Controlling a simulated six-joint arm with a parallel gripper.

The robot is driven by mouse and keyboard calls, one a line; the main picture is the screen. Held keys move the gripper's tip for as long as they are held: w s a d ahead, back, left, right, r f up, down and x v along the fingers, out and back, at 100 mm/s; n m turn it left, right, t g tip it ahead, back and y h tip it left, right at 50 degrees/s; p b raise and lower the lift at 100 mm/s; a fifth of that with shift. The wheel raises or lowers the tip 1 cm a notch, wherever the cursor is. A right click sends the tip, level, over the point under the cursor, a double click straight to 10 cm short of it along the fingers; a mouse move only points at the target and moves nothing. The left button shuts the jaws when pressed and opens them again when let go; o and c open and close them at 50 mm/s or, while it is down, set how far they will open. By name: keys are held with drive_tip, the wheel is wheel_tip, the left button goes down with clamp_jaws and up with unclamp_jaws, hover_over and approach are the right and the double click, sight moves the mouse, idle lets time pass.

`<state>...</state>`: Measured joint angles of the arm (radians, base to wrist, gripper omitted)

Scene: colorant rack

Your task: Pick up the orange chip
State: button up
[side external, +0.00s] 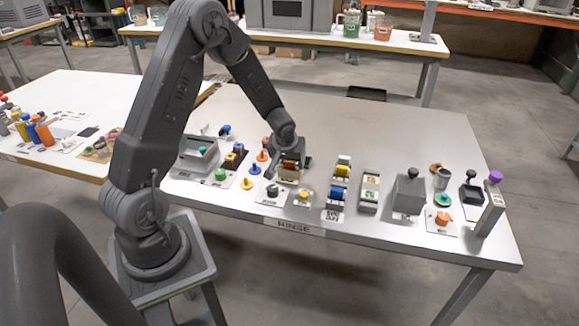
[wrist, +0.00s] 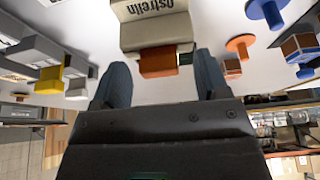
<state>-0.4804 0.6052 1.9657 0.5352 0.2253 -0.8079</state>
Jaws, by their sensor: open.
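An orange chip (wrist: 158,62) shows in the wrist view, standing out from a beige holder (wrist: 155,30) with dark lettering. My gripper (wrist: 162,82) is open, with one dark finger on each side of the chip. Both fingers look apart from it, and nothing is held. In the side external view my gripper (side external: 288,156) is low over the middle of the table, at the holder. Its end partly hides the holder and chip there, so the exact gap cannot be told.
Orange and blue pegs (wrist: 240,44) stand beside the holder. A yellow and blue rack (side external: 340,182) and a grey box (side external: 408,193) stand to the right. A grey tray (side external: 197,158) is at the left. The table's back right (side external: 420,135) is clear.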

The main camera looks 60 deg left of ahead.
drive_tip(key=c, duration=1.1)
drive_tip(key=shift+o, duration=0.2)
drive_tip(key=shift+r, duration=0.1)
